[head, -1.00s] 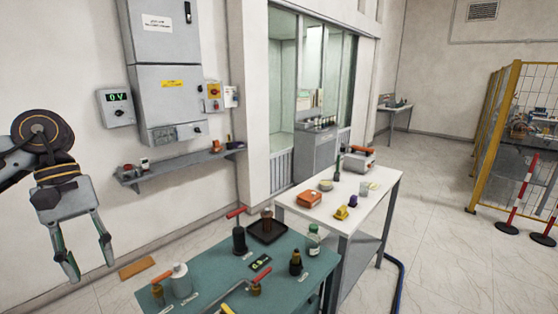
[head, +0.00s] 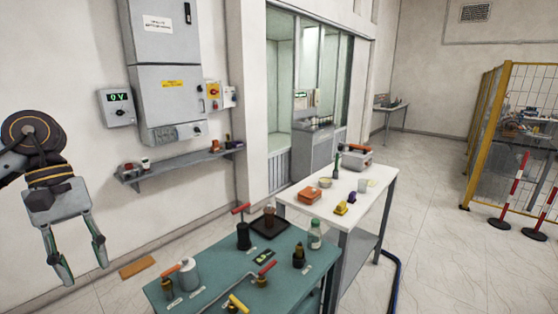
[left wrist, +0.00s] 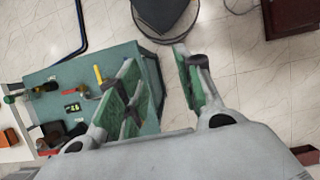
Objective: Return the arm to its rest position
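My left arm comes in from the left in the head view, with its gripper (head: 84,272) hanging fingers-down beside the wall, left of the teal table (head: 205,262). Its two fingers are apart with nothing between them. The left wrist view shows the same gripper (left wrist: 158,82) with green finger pads spread and floor between them; the teal table (left wrist: 110,62) lies behind and left of the fingers. My right gripper is not in view.
The teal table holds a green-capped bottle (head: 315,235), a dark tray (head: 284,228) and several red- or yellow-handled items. A white table (head: 375,205) stands behind it. A wall shelf (head: 165,174) and grey cabinet (head: 168,95) are right of the arm.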

